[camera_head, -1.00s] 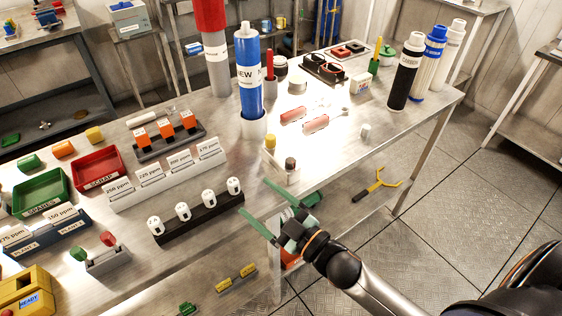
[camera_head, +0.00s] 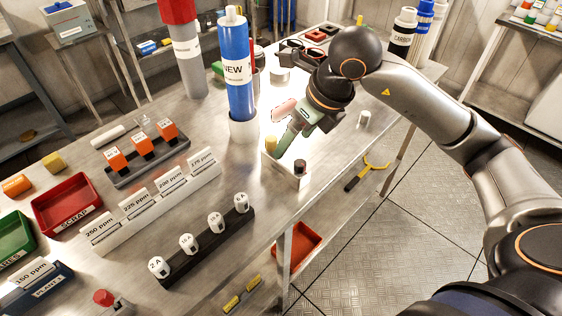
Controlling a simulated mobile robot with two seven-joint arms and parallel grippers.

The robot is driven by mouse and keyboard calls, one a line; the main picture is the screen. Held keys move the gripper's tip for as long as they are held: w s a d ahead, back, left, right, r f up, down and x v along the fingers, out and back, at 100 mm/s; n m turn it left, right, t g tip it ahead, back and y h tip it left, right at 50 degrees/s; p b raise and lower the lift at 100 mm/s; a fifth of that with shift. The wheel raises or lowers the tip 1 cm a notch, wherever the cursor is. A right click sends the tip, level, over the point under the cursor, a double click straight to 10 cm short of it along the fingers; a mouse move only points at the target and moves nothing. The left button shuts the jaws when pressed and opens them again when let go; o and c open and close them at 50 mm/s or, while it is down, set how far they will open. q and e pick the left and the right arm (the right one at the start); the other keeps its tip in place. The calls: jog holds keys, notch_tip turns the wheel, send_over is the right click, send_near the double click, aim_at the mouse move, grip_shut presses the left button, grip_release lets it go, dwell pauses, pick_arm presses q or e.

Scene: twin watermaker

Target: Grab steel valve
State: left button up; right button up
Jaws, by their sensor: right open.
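No part is labelled as the steel valve, and I cannot tell for sure which piece it is. A small white holder (camera_head: 284,174) near the table's front edge bears a yellowish piece (camera_head: 270,143) and a dark-topped piece (camera_head: 300,167). A small pale cylinder (camera_head: 364,118) stands alone to the right. My right gripper (camera_head: 281,148), with green fingers, is open and reaches down over the holder, between the two pieces as seen in the picture. Whether it touches either one is unclear. My left gripper is not in view.
A black rack of white labelled pieces (camera_head: 208,245) lies at the front.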

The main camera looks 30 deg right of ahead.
aim_at(285, 158)
jog(key=shift+w+d+h, duration=0.25)
jog(key=shift+d+h, duration=0.05)
jog(key=shift+d, duration=0.2)
jog(key=x, duration=1.2)
jog(key=shift+d+f+p, duration=0.1)
jog(key=shift+d+p, duration=0.15)
jog(key=shift+p, duration=0.05)
grip_shut()
jog(key=shift+w, duration=0.1)
